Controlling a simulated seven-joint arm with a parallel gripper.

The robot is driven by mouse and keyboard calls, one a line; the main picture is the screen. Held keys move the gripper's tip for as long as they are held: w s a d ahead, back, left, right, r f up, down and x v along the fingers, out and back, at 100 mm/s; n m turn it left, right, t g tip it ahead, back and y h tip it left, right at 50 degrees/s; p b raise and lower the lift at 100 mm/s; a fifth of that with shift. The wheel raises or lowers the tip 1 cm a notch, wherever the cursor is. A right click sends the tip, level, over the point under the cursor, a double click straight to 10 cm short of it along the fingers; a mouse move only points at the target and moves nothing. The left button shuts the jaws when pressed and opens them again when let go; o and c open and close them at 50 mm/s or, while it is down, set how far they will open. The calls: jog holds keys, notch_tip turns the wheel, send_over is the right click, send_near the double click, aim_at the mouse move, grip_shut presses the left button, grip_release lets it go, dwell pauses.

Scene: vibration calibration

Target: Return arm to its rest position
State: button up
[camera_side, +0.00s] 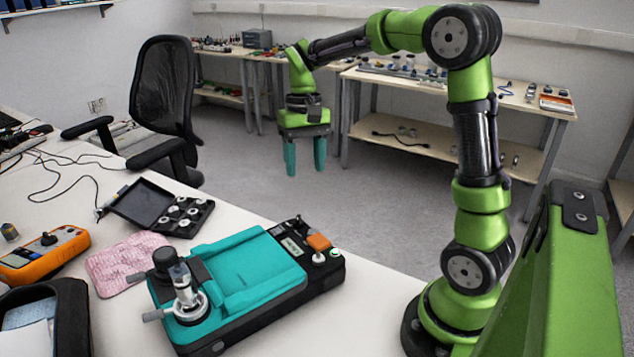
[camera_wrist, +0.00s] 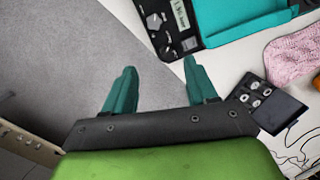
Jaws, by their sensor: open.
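My gripper (camera_side: 305,156) has two teal fingers that point down, apart, with nothing between them. In the side view it hangs in the air, seen against the grey floor behind the table. In the wrist view the gripper (camera_wrist: 160,92) shows its open fingers, with the floor and the table edge beyond them. My green and black arm reaches up from its base at the right of the table and bends over to the left. The calibration device (camera_side: 245,272), teal and black, sits on the table below; part of it also shows in the wrist view (camera_wrist: 222,18).
On the white table lie an open black case with weights (camera_side: 168,208), a pink cloth (camera_side: 125,262), an orange meter (camera_side: 42,254) and cables. A black chair (camera_side: 163,95) stands behind. Workbenches (camera_side: 430,150) line the back wall. Air around my gripper is free.

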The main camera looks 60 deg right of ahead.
jog(key=s+a+r+n+t, duration=0.2)
jog(key=s+a+t, duration=0.6)
jog(key=s+a, duration=0.4)
jog(key=shift+s+r+n+y, duration=0.3)
jog(key=shift+r+n, duration=0.1)
jog(key=shift+r, duration=0.5)
jog(key=shift+a, duration=0.1)
